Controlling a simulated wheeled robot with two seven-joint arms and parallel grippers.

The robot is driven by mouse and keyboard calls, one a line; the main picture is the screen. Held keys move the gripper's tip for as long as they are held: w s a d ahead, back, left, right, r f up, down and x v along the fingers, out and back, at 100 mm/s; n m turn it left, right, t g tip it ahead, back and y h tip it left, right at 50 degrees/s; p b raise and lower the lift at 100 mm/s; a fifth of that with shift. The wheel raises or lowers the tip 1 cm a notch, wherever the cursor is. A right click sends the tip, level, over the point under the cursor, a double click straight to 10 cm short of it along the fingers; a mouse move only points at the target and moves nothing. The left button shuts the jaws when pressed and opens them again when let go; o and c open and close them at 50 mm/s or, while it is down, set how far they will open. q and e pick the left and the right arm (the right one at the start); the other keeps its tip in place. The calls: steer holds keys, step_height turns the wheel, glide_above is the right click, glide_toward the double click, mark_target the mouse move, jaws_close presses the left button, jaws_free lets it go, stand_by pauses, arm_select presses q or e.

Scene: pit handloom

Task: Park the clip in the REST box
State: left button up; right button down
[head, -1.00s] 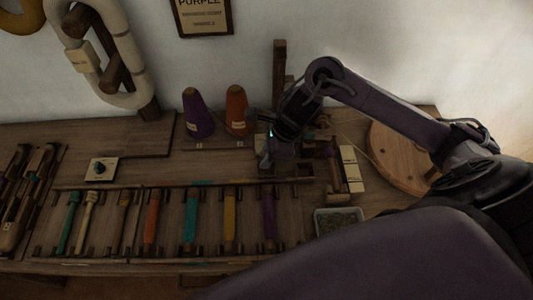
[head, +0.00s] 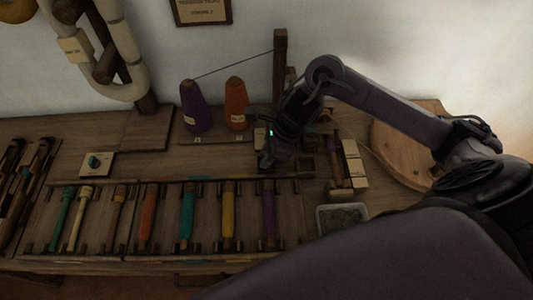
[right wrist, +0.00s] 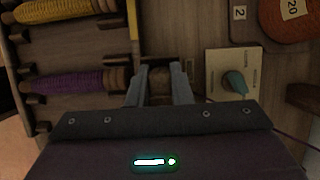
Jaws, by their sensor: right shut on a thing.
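My right gripper (head: 272,160) is low over the bench, between the orange cone and the purple bobbin. In the right wrist view its two fingers (right wrist: 159,88) are apart with a small brown thing (right wrist: 160,76) between them. I take this for the clip, but its outline is dark and unclear. In the head view the gripper hides it. A small dark square box (head: 305,166) sits just right of the gripper; its label is not readable, so I cannot tell if it is the REST box. My left gripper is not in view.
A purple cone (head: 195,108) and an orange cone (head: 236,105) stand behind, with a thread running to a post (head: 279,70). A dial plate (right wrist: 232,75) lies beside the gripper. Several bobbins lie in a rack in front, including a purple one (head: 269,215). A grey tray (head: 341,219) is right.

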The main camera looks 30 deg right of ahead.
steer(key=c, duration=1.2)
jaws_free()
steer(key=shift+c, duration=0.2)
steer(key=shift+o, duration=0.4)
steer(key=shift+o, duration=1.3)
steer(key=shift+r, duration=0.15)
steer(key=shift+r+p, duration=2.7)
steer(key=shift+r, duration=1.25)
